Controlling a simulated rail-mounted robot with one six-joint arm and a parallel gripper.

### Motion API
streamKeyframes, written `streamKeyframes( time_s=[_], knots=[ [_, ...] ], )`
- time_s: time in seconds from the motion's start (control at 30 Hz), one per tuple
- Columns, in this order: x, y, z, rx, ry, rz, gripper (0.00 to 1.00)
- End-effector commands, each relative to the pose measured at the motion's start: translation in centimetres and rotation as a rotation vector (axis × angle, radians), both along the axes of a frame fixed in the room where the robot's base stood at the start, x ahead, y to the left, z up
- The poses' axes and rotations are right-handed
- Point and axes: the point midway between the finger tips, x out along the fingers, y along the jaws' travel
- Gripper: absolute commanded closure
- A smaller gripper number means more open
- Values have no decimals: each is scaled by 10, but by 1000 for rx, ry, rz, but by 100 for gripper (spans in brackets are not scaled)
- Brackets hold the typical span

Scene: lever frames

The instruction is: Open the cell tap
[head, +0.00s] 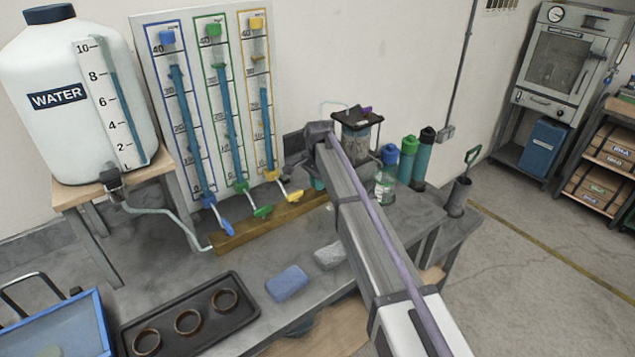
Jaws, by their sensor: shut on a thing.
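My arm reaches in from the lower right, and its wrist hides much of the bench behind it. My gripper (298,162) is at the far end of the arm, beside the yellow-marked tube. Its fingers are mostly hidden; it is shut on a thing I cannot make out. A glass cell (357,140) with a dark lid and a small purple part stands just right of the wrist. I cannot make out the cell tap; it may be behind my arm. Blue (221,222), green (258,211) and yellow (289,196) levers sit at the feet of the three tubes.
A white water tank (60,135) stands at the left. Bottles with blue (387,180), green (407,160) and black caps stand right of my arm. A black tray (240,318) with three rings and a blue sponge (287,284) lie at the front.

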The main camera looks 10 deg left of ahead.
Motion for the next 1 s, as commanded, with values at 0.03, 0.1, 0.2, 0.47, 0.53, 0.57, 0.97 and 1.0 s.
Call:
streamKeyframes(
  time_s=[0.03,0.1,0.2,0.47,0.53,0.57,0.97,1.0],
  knots=[
    [-1,-1,0,0,0,24,100],
    [-2,-2,0,0,0,69,100],
    [-3,-3,0,0,0,142,100],
    [-5,-8,0,0,0,336,100],
    [-6,-9,0,0,0,381,100],
    [-6,-9,0,0,0,399,100],
    [-6,-12,0,0,0,531,100],
    [-6,-12,0,0,0,534,100]
  ],
)
